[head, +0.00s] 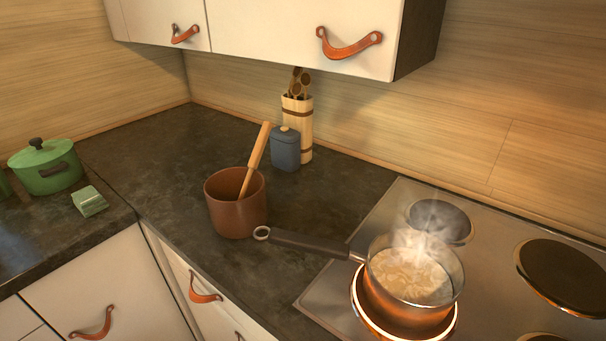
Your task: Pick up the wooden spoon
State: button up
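A light wooden handle (258,148) leans up and to the right out of a brown round pot (236,212) on the dark counter. Its lower end is inside the pot, so I cannot tell whether it is a spoon. Several wooden spoons (300,81) stand with their heads up in a pale slatted holder (304,128) against the back wall, close under the upper cabinet. The holder hides their lower parts. My gripper is not in view.
A steaming saucepan (415,272) stands on a glowing burner, its dark handle (310,246) reaching left beside the brown pot. A blue lidded jar (286,150) partly covers the holder. A green pot (46,166) and small green block (89,201) are left. The cabinet (300,36) overhangs.

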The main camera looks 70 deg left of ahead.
aim_at(263, 139)
jog(key=u, duration=2.45)
jog(key=k, duration=1.25)
jog(key=u, duration=0.65)
jog(key=i, duration=0.7)
jog(key=u, duration=0.55)
jog(key=i, duration=0.7)
jog(key=z, duration=0.55)
jog(key=i, duration=0.6)
jog(key=z, duration=1.05)
jog(key=i, duration=0.35)
jog(key=z, duration=0.3)
